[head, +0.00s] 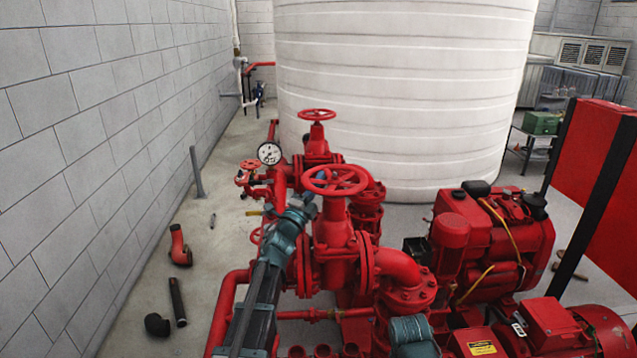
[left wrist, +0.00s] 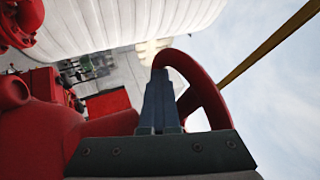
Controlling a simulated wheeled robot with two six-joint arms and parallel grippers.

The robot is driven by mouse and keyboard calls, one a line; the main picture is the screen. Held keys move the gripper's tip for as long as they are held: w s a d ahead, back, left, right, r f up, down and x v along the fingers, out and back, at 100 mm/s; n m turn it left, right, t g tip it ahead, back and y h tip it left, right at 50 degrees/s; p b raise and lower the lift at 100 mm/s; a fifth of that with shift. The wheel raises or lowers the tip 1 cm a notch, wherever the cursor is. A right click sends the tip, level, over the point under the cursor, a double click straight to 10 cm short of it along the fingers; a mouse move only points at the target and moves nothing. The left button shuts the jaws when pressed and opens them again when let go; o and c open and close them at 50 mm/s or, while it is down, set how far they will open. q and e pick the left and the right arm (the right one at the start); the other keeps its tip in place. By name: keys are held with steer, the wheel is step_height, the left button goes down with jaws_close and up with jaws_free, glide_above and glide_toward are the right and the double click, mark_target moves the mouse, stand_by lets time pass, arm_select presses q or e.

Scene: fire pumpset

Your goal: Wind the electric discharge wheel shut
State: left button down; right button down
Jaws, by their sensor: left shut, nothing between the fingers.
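A red handwheel (head: 335,180) tops the nearest upright valve in the head view. My left gripper (head: 308,203) is low beside its left edge. In the left wrist view the shut, empty fingers (left wrist: 159,95) point at a red wheel rim (left wrist: 207,97), their tips overlapping its upper left part. I cannot tell whether they touch it or reach inside it. A second red handwheel (head: 317,114) stands on the valve behind, and a smaller one (head: 247,172) is to the left. No label shows which is the electric discharge wheel. My right gripper does not show.
A pressure gauge (head: 269,153) stands left of the valves. Red pipework (head: 400,267), an engine (head: 495,235) and a motor (head: 575,330) crowd the right. A white tank (head: 400,90) stands behind. Loose pipe pieces (head: 177,300) lie on the floor by the left wall.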

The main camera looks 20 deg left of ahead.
mark_target(327, 173)
arm_select(q)
steer(key=w+m+g+h, duration=0.1)
steer(key=h, duration=0.1)
steer(key=w+m+g+h, duration=0.1)
steer(key=h, duration=0.2)
steer(key=w+m+g+h, duration=0.1)
steer(key=m+h, duration=0.1)
steer(key=shift+a+r+h, duration=0.2)
steer(key=shift+h, duration=0.1)
steer(key=m+g+h, duration=0.1)
steer(key=g+h, duration=0.1)
steer(key=w+m+g+h, duration=0.1)
steer(key=shift+d+m+g, duration=0.3)
steer(key=shift+d, duration=0.05)
steer(key=m+g+h, duration=0.1)
steer(key=d+m+g+h, duration=0.1)
steer(key=g+h, duration=0.1)
steer(key=shift+w+g, duration=0.2)
steer(key=shift+g, duration=0.1)
steer(key=shift+s+d, duration=0.2)
steer(key=shift+d, duration=0.05)
steer(key=shift+g+h, duration=0.3)
steer(key=shift+s+a+f, duration=0.15)
steer(key=shift+s, duration=0.2)
